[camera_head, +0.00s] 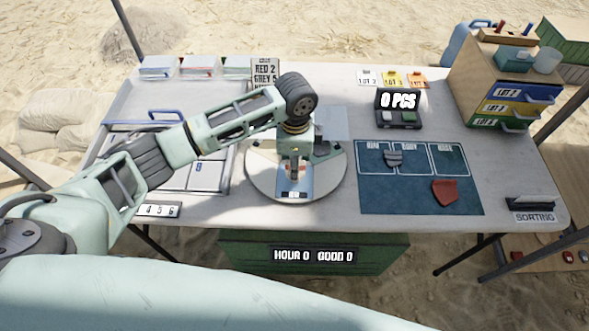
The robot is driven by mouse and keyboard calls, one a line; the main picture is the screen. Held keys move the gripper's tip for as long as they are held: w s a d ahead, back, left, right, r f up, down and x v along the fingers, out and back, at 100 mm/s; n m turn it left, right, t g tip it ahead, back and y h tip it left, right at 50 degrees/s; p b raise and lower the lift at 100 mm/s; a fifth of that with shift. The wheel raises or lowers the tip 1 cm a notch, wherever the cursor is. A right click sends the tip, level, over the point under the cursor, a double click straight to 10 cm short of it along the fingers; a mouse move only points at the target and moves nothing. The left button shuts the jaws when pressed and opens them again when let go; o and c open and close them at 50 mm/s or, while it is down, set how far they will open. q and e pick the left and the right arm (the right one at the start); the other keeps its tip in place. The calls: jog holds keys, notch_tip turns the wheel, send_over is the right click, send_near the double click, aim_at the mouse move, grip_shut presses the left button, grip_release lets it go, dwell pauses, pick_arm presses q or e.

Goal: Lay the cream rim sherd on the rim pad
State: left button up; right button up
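My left arm reaches in from the left, and its gripper (293,176) points down over the round pale turntable (258,180). A small brownish patch shows between or under the fingers; I cannot tell whether they hold anything. No cream rim sherd can be made out clearly. The rim pad (369,165) is the left of three outlined pads on the dark blue mat (390,203), to the right of the gripper. A grey ribbed sherd (394,158) lies around the body pad's left side. My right gripper is not in view.
A red sherd (444,191) lies on the mat's lower right. A counter reading 0 PCS (398,102) stands behind the mat. A wooden drawer cabinet (480,85) stands at the back right, and a SORTING sign (534,217) at the right edge. A grey tray (130,105) is at left.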

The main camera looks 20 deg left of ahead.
pick_arm(q)
jog(key=shift+f, duration=2.15)
jog(key=o, duration=1.1)
jog(key=shift+r, duration=0.1)
notch_tip(320, 180, up, 12)
jog(key=shift+r, duration=0.1)
